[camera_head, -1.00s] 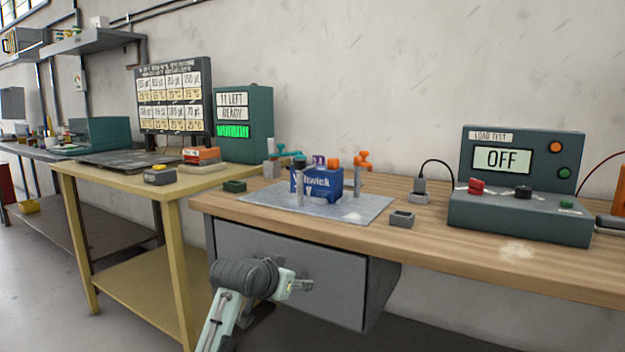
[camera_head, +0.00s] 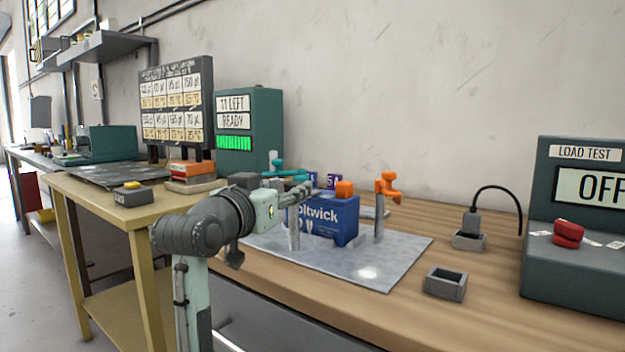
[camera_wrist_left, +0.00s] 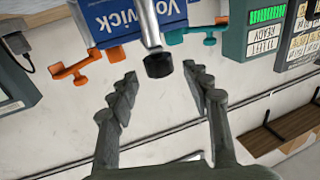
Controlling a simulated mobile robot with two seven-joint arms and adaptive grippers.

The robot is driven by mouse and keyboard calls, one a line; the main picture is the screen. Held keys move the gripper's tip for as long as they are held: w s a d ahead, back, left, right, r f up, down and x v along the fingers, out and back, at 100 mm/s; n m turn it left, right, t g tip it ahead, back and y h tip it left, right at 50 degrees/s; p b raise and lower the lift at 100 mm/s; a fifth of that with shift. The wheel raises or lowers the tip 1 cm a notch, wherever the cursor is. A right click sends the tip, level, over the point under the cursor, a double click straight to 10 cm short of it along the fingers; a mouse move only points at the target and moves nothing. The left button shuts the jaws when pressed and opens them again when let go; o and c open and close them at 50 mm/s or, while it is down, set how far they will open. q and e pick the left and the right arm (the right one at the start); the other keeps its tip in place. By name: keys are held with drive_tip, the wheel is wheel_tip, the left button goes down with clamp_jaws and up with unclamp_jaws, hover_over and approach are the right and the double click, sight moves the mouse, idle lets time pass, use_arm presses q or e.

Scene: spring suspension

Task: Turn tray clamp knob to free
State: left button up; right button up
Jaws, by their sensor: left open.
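My left gripper (camera_head: 297,194) is in front of the blue Voltwick box (camera_head: 330,220), at the near side of the metal tray (camera_head: 375,270). In the left wrist view its two fingers (camera_wrist_left: 160,84) are spread and empty. A black knob (camera_wrist_left: 159,66) on the end of a metal post (camera_wrist_left: 147,22) shows just beyond and between the fingertips, apparently untouched. I take it for the tray clamp knob. In the head view the post (camera_head: 294,236) stands on the tray, its top hidden by my gripper. My right gripper is not in view.
An orange clamp arm (camera_head: 388,187) on a post and a teal clamp arm (camera_head: 285,174) flank the box. A small grey holder (camera_head: 445,283) and a plug in a socket (camera_head: 471,228) stand right. The load tester (camera_head: 575,250) is far right.

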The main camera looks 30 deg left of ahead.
use_arm(q)
drive_tip(key=w+a, duration=0.1)
drive_tip(key=w, duration=0.6)
drive_tip(key=shift+a, duration=0.2)
drive_tip(key=shift+w+r, duration=0.1)
drive_tip(key=shift+c, duration=0.5)
clamp_jaws()
